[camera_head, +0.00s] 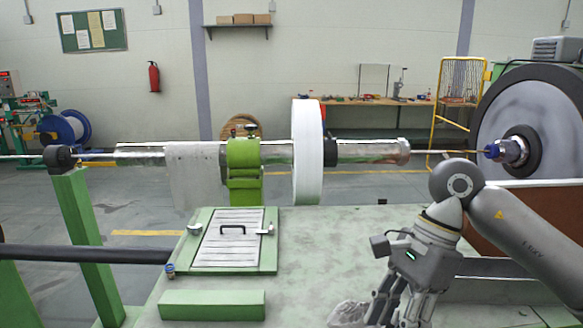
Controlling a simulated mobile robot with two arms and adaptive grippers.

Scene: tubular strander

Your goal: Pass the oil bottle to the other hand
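My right gripper (398,308) comes in from the right and points down over the green machine top (330,245). Its fingertips are at or beyond the bottom edge of the head view, so whether they are open or shut is unclear. A pale crumpled thing (348,314) lies just left of its fingers; I cannot tell if they touch. No oil bottle can be made out clearly. A small item with a bluish part (170,270) sits at the left edge of the machine top, too small to identify. My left gripper is not in view.
A hatch with a black handle (232,230) and a green block (212,305) are on the machine top. A long metal shaft with a white disc (307,150) runs across behind. A large grey wheel (540,115) stands at right. The middle of the top is clear.

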